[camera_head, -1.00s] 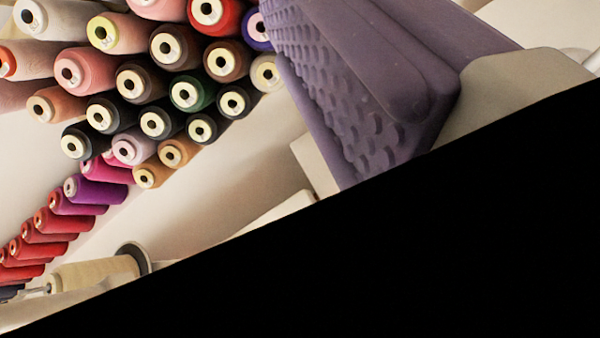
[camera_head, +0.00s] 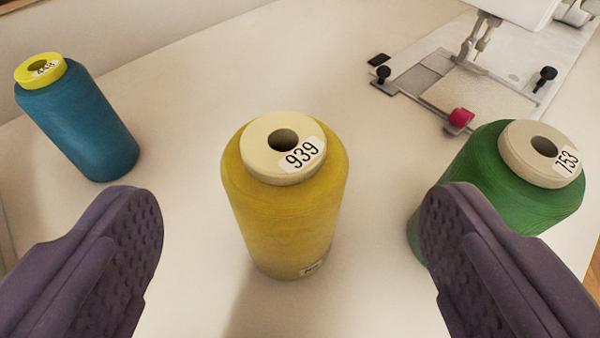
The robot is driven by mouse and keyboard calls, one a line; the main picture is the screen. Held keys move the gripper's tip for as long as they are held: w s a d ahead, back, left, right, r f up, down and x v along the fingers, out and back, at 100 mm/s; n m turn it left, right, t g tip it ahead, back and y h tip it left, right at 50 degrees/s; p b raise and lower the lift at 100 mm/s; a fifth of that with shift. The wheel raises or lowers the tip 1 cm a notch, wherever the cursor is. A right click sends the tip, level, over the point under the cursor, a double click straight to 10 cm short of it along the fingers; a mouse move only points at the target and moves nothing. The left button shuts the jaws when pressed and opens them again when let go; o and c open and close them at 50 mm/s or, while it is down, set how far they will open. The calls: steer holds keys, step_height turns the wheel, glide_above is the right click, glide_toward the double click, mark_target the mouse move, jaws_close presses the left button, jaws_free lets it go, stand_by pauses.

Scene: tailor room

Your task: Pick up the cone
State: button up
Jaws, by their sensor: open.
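A yellow thread cone (camera_head: 284,215) stands upright on the white table, in the middle of the view. Its pale top has a label reading 939. My gripper (camera_head: 292,225) is open, with one purple padded finger at the lower left and one at the lower right. The yellow cone shows in the gap between the fingers, touching neither and farther off than the fingertips. A teal thread cone (camera_head: 80,125) with a yellow top stands at the upper left.
A sewing machine (camera_head: 515,50) with its metal plate and a small pink-red piece (camera_head: 461,117) is at the upper right. The white table (camera_head: 210,90) is bare between the teal and yellow cones. A wooden edge shows at the far right.

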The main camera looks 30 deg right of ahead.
mark_target(284, 133)
steer(key=b+x, duration=0.1)
steer(key=x, duration=0.3)
steer(key=shift+w+b, duration=0.3)
steer(key=shift+w, duration=0.05)
jaws_close()
